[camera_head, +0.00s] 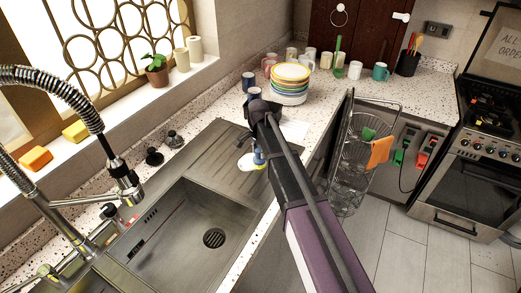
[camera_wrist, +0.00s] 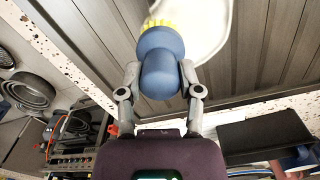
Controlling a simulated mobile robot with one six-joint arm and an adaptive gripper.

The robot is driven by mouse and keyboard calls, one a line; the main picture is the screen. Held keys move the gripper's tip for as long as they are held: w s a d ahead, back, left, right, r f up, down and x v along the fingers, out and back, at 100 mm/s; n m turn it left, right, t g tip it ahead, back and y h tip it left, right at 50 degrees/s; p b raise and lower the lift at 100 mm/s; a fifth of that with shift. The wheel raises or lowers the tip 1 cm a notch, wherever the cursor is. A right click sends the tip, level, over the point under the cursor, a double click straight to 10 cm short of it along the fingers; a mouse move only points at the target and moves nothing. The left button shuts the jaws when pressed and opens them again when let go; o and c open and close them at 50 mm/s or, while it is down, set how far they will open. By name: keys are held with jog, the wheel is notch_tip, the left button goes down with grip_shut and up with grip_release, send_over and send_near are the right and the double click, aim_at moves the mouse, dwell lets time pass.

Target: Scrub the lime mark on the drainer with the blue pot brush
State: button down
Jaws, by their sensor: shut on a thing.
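My gripper (camera_wrist: 161,75) is shut on the blue pot brush (camera_wrist: 160,62), its fingers on either side of the round blue body. The brush has yellow bristles (camera_wrist: 157,23) at its far end, seen against the lime mark (camera_wrist: 208,28), a whitish patch on the grooved metal drainer (camera_wrist: 95,40). In the head view the brush (camera_head: 259,158) is small and partly hidden by my arm, at the right edge of the whitish mark (camera_head: 246,163) on the drainer (camera_head: 190,149). I cannot tell whether the bristles touch the surface.
The sink basin (camera_head: 180,225) lies in front of the drainer, with a tall spring tap (camera_head: 95,120) at left. Stacked plates (camera_head: 290,85), mugs (camera_head: 249,81) and dark knobs (camera_head: 174,139) stand on the speckled counter. A wire rack (camera_head: 352,150) stands at right.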

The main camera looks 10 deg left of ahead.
jog(key=shift+s+a, duration=0.1)
jog(key=shift+s, duration=0.1)
jog(key=shift+s+a, duration=0.25)
jog(key=shift+s, duration=0.35)
jog(key=shift+s+a, duration=0.25)
jog(key=shift+s, duration=0.3)
jog(key=shift+w+a, duration=0.1)
jog(key=shift+w+a, duration=0.25)
jog(key=shift+a, duration=0.5)
jog(key=shift+f, duration=0.1)
jog(key=shift+w, duration=0.1)
jog(key=shift+w+d, duration=0.3)
jog(key=shift+w, duration=0.35)
jog(key=shift+w+d, duration=0.25)
jog(key=shift+w, duration=0.35)
jog(key=shift+w, duration=0.15)
